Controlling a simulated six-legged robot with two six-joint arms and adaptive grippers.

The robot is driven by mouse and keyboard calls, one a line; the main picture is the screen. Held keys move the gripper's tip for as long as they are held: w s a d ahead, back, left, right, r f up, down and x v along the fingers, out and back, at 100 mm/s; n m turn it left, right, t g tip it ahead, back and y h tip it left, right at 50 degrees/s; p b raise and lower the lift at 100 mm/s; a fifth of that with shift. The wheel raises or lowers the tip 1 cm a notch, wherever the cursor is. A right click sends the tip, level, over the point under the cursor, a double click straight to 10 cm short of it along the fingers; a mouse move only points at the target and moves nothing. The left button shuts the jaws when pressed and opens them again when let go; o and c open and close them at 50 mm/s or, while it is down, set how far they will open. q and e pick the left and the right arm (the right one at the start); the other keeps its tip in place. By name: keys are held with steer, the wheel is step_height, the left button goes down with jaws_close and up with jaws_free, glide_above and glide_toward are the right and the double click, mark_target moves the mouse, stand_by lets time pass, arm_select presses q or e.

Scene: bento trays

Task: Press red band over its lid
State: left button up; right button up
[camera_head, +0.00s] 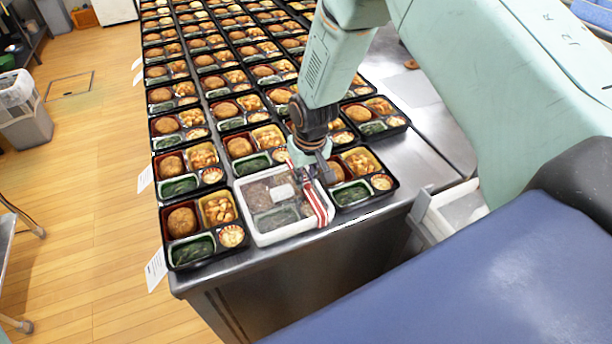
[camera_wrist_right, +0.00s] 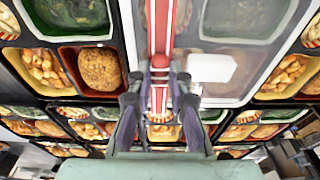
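A white-rimmed tray (camera_head: 244,222) with a clear lid (camera_head: 262,191) sits at the near edge of the steel table. A small pale label (camera_head: 283,192) is on the lid. A red-and-white striped band (camera_head: 319,206) lies along the right side of the lid; it runs up the middle of the right wrist view (camera_wrist_right: 160,28). My right gripper (camera_head: 308,166) points down at the band's far part. My left gripper is not in view.
Rows of open black bento trays (camera_head: 168,232) fill the steel table (camera_head: 290,246) and stand close on both sides of the lidded tray. White cards (camera_head: 156,270) hang along the left edge. Bare table shows at the right. A white bin (camera_head: 455,208) stands beyond it.

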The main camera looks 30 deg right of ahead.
steer(key=o, duration=0.5)
steer(key=o, duration=0.5)
steer(key=shift+o, duration=0.2)
steer(key=shift+r+p, duration=3.4)
steer(key=shift+r, duration=0.65)
steer(key=shift+c, duration=0.2)
